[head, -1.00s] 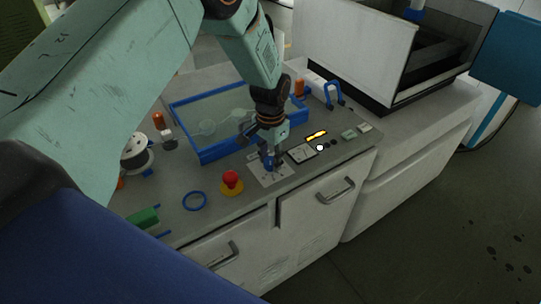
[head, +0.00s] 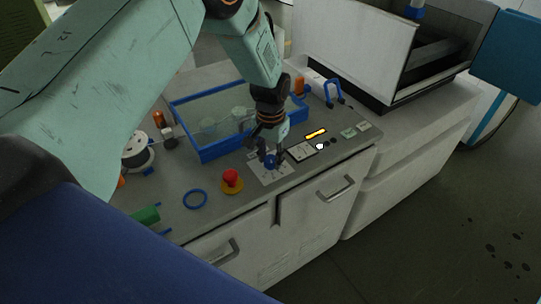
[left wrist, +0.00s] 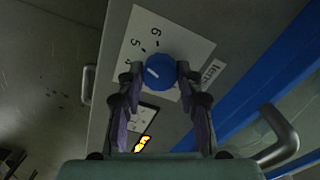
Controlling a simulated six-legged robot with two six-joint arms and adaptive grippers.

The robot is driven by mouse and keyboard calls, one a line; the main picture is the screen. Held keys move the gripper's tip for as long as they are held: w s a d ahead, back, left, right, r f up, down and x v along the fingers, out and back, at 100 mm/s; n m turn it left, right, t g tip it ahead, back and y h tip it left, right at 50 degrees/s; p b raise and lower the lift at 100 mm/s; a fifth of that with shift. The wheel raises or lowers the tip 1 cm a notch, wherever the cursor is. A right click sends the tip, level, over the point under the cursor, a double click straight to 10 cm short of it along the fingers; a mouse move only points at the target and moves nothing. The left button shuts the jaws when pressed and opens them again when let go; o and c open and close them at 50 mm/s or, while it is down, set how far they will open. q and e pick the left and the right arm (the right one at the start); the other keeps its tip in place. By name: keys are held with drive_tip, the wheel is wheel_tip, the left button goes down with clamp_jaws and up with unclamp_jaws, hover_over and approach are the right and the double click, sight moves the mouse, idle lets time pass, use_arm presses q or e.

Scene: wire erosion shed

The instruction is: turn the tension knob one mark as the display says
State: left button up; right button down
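The blue tension knob (head: 271,161) stands on a white dial plate (head: 268,176) at the front of the grey bench top. In the left wrist view the knob (left wrist: 160,72) shows a short white pointer line, and the plate (left wrist: 140,30) carries tick marks with a 5 and a 6 legible. My left gripper (left wrist: 160,70) reaches down over the knob, one fingertip against each side of it. The display (head: 316,134) glows yellow right of the dial; its text is too small to read. My right gripper is not in view.
A red emergency button (head: 231,178) and a blue ring (head: 195,199) lie left of the dial. A blue-rimmed tank (head: 205,155) stands close behind. A dark panel (head: 301,151) and small buttons (head: 348,133) sit to the right. The bench's front edge is near.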

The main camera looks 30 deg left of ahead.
sight(270, 159)
use_arm(q)
drive_tip(key=o, duration=0.4)
wheel_tip(270, 159, up, 12)
idle(0.6)
idle(0.5)
